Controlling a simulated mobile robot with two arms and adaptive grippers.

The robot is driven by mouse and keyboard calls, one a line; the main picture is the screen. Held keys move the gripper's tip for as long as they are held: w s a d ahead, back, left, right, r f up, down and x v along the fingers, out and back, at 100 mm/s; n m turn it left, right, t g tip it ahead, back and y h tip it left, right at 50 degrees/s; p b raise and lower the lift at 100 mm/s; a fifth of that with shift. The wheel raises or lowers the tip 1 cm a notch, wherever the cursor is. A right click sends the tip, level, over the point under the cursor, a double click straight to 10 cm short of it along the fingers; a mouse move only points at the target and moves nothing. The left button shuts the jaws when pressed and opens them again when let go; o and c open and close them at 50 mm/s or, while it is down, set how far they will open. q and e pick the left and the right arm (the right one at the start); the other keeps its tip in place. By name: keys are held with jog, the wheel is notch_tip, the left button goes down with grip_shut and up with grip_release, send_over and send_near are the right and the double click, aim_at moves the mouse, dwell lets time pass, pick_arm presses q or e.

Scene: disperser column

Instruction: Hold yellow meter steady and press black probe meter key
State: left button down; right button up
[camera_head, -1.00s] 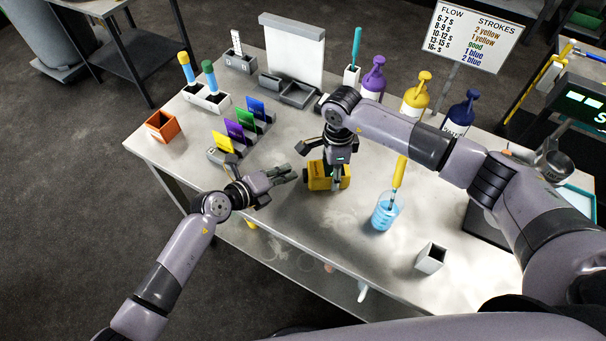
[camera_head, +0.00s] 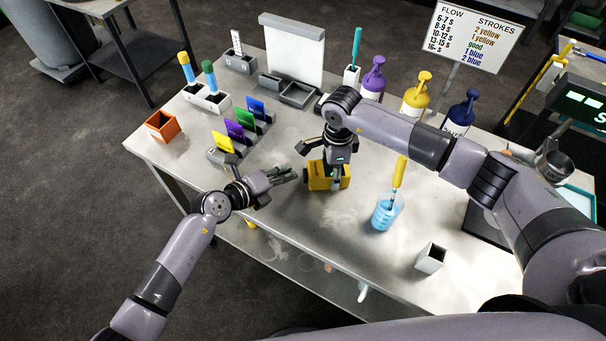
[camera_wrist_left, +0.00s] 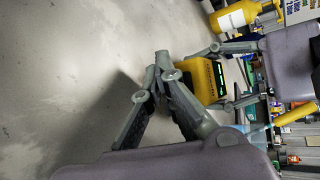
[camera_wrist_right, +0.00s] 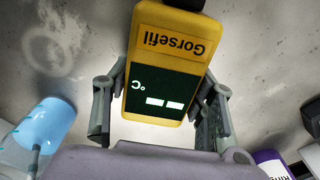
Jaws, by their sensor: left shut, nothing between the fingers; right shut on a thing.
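My left gripper (camera_head: 294,176) is shut and empty, just left of the meter. Its closed fingertips (camera_wrist_left: 163,64) point toward the meter in the left wrist view.
A beaker of blue liquid (camera_head: 385,215) with a yellow-handled probe (camera_head: 399,172) stands to the right. A small white box (camera_head: 430,258) is at the front right. Coloured cards (camera_head: 240,130) stand behind left, and pump bottles (camera_head: 415,92) at the back.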

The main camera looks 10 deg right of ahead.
pick_arm(q)
jog(key=shift+d, duration=0.1)
jog(key=shift+d, duration=0.35)
jog(key=shift+s+d, duration=0.15)
jog(key=shift+d, duration=0.45)
dwell(0.9)
jog(key=shift+a, duration=1)
jog(key=shift+a, duration=0.1)
jog(key=shift+w+a, duration=0.15)
jog(key=shift+a, duration=1.1)
jog(key=shift+w+a, duration=0.15)
jog(key=shift+a, duration=1.05)
